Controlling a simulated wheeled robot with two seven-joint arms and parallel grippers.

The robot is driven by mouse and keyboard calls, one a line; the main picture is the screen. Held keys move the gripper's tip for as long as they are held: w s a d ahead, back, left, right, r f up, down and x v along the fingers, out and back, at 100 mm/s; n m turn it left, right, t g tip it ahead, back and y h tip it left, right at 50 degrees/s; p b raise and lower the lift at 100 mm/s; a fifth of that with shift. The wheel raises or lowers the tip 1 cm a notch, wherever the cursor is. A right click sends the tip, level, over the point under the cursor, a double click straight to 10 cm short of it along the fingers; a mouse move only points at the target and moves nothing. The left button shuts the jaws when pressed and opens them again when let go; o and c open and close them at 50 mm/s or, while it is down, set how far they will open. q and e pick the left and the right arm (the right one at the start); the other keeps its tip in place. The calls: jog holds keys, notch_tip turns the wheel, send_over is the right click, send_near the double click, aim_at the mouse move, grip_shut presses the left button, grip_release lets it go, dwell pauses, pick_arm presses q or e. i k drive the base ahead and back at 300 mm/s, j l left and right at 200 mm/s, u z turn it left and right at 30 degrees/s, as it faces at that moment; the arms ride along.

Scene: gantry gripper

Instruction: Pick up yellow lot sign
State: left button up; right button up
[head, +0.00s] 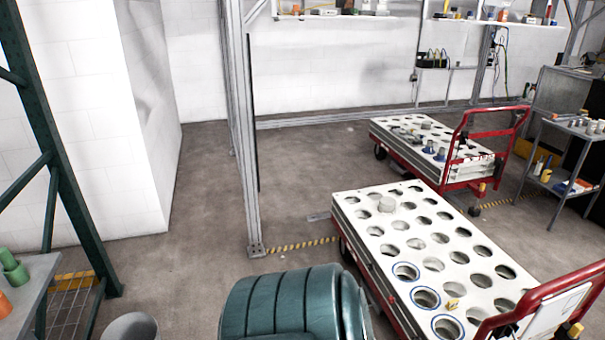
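A small yellow piece (452,304) sits on the white top of the near red cart (384,246), among the round holes toward its front end. It looks like the yellow lot sign, but it is too small to read. It is close to some blue-rimmed holes (425,298). Neither of my grippers is in view.
A second red cart (400,150) with parts on it stands farther back. A grey metal post (245,150) rises left of the near cart. A green rack frame (60,170) and a grey table (28,285) are at the left. Open floor lies between them.

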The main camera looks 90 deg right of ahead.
aim_at(452, 305)
jog(key=z, duration=3.95)
